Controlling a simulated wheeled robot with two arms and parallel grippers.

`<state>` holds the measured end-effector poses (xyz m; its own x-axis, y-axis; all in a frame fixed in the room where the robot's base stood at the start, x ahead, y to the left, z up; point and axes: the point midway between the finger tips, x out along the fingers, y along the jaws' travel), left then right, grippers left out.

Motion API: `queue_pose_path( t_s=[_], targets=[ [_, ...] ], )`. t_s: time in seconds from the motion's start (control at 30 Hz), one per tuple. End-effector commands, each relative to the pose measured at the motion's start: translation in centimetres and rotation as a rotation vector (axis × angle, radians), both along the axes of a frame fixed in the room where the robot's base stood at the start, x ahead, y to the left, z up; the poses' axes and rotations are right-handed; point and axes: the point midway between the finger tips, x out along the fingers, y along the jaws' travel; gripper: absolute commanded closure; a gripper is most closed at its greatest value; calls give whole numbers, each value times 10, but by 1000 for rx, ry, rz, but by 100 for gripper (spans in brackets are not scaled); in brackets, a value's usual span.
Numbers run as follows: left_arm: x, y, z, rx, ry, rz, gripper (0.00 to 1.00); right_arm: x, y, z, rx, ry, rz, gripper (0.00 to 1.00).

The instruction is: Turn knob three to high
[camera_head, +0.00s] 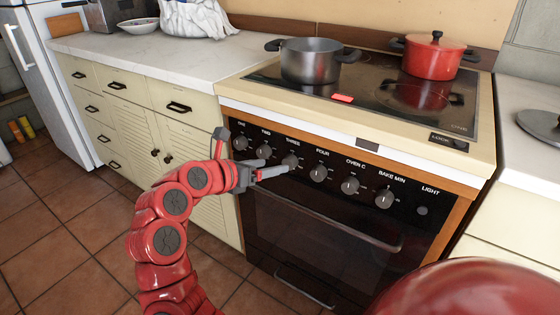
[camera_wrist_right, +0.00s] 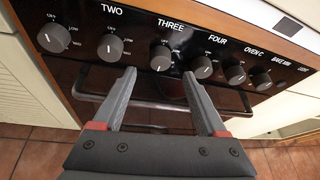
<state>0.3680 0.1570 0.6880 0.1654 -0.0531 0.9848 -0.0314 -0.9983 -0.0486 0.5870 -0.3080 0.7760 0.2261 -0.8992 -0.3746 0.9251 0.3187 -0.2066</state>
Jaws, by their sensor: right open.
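Knob three (camera_head: 290,161), a round grey knob under the label THREE, is on the stove's dark front panel (camera_head: 337,181). In the right wrist view, knob three (camera_wrist_right: 160,59) shows just beyond and between my fingertips, with a small white mark low on its face. My right gripper (camera_head: 287,170) is in front of the panel by this knob; its open fingers (camera_wrist_right: 159,75) in the right wrist view look empty. I cannot tell whether a fingertip touches the knob. My left gripper is not in view.
Knob two (camera_wrist_right: 110,47) and knob four (camera_wrist_right: 201,67) flank it closely. The oven door handle (camera_head: 325,222) runs below the panel. A grey pot (camera_head: 311,62) and a red pot (camera_head: 432,58) stand on the stove top (camera_head: 375,93). Cream drawers (camera_head: 125,90) stand left of the stove.

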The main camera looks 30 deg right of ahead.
Motion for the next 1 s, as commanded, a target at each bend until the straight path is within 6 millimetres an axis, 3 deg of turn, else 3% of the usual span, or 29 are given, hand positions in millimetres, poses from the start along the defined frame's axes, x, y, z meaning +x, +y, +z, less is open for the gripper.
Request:
queue_pose_path(
  t_s=[0.2, 0.4, 0.6, 1.0],
  targets=[
    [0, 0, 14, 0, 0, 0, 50, -12, 55, 25, -1, 1, 6, 25],
    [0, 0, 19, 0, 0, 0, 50, -22, 88, 37, 1, 1, 1, 25],
    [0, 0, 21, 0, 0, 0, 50, -25, 101, 42, 1, 1, 0, 25],
    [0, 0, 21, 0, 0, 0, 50, -26, 102, 42, 2, 1, -1, 25]
  ],
)
